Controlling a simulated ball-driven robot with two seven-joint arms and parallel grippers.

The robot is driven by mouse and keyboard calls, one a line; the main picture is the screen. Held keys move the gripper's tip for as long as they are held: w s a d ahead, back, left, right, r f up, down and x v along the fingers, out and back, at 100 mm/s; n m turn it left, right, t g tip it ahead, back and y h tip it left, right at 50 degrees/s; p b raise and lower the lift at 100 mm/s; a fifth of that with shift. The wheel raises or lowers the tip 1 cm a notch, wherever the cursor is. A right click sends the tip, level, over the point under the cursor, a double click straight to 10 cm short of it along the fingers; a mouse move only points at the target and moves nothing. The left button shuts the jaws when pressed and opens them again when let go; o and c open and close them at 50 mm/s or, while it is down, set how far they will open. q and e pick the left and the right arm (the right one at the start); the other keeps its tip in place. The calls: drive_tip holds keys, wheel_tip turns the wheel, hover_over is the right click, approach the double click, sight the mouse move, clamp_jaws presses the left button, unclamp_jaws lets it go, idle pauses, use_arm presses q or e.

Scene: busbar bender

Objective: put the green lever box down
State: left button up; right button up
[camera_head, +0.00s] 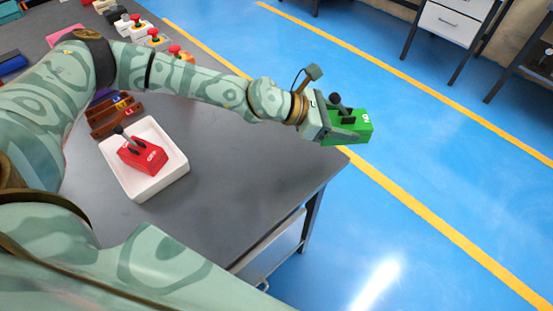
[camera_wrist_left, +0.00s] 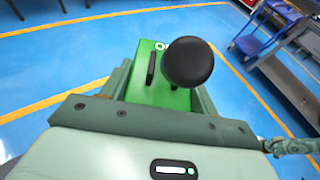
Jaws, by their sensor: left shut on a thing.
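The green lever box (camera_head: 352,130) has a dark lever with a black ball knob and white lettering on top. My left gripper (camera_head: 325,124) is shut on it and holds it out past the right edge of the grey table (camera_head: 255,190), over the blue floor. In the left wrist view the green box (camera_wrist_left: 145,88) sits between the two fingers of my left gripper (camera_wrist_left: 160,90), and the black knob hides part of its top. My right gripper is not in view.
A white tray (camera_head: 178,176) on the table holds a red lever box (camera_head: 140,157). Brown holders (camera_head: 112,115) stand behind the tray, and red-button boxes (camera_head: 155,40) line the far edge. The table's right part is clear.

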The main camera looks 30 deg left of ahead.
use_arm(q)
drive_tip(key=shift+w+a+f, duration=0.2)
drive_tip(key=shift+w+a, duration=0.05)
drive_tip(key=shift+w, duration=0.05)
drive_tip(key=w+a+r+m+g+h+b, duration=0.1)
drive_tip(key=w+a+m+g+b, duration=0.1)
drive_tip(key=w+a, duration=0.3)
drive_tip(key=w+a+r+m+g+h+b, duration=0.1)
drive_tip(key=w+a+m+g+b, duration=0.15)
drive_tip(key=a, duration=0.45)
drive_tip(key=shift+n, duration=0.25)
drive_tip(key=s+f, duration=0.2)
drive_tip(key=s, duration=0.2)
drive_tip(key=s+f+p, duration=0.1)
drive_tip(key=s+f, duration=0.2)
drive_tip(key=s, duration=0.1)
drive_tip(key=s+a+f+p, duration=0.1)
drive_tip(key=s+f, duration=0.1)
drive_tip(key=s, duration=0.2)
drive_tip(key=shift+s+f, duration=0.35)
drive_tip(key=shift+f, duration=0.05)
drive_tip(key=shift+s+f, duration=0.2)
drive_tip(key=shift+f, duration=0.05)
drive_tip(key=f, duration=0.1)
drive_tip(key=s+f+b, duration=0.1)
drive_tip(key=f, duration=0.1)
drive_tip(key=shift+f, duration=0.2)
drive_tip(key=shift+w+f, duration=0.15)
drive_tip(key=shift+f, duration=0.2)
